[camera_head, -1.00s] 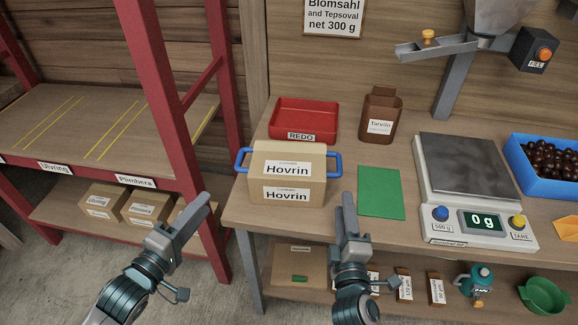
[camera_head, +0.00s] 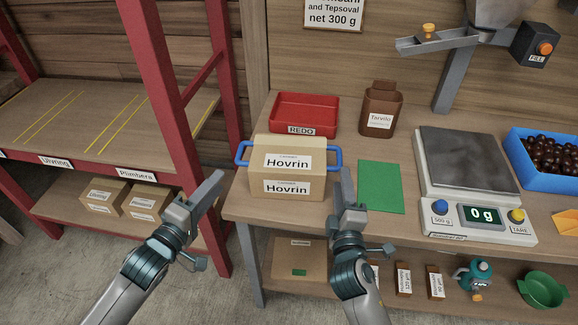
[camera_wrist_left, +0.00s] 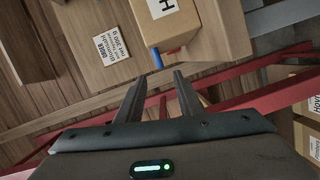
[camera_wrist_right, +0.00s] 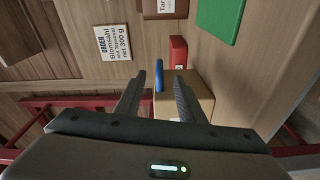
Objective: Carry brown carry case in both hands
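The brown carry case (camera_head: 289,172) labelled Hovrin stands upright on the wooden bench near its left edge. It has a blue handle on its left side (camera_head: 243,153) and another on its right (camera_head: 335,158). My left gripper (camera_head: 213,186) is in front and left of the case, apart from it. In the left wrist view my fingers (camera_wrist_left: 157,85) are open, with the left handle (camera_wrist_left: 156,58) just beyond the tips. My right gripper (camera_head: 347,182) is near the right handle. In the right wrist view its fingers (camera_wrist_right: 159,85) are open, with the handle (camera_wrist_right: 159,74) between or beyond the tips; contact is unclear.
Behind the case are a red tray (camera_head: 304,114) and a brown Tarvelo container (camera_head: 381,110). A green mat (camera_head: 380,186) and a scale (camera_head: 462,162) lie to its right. A red-framed shelf (camera_head: 160,100) stands close on the left, its post near my left gripper.

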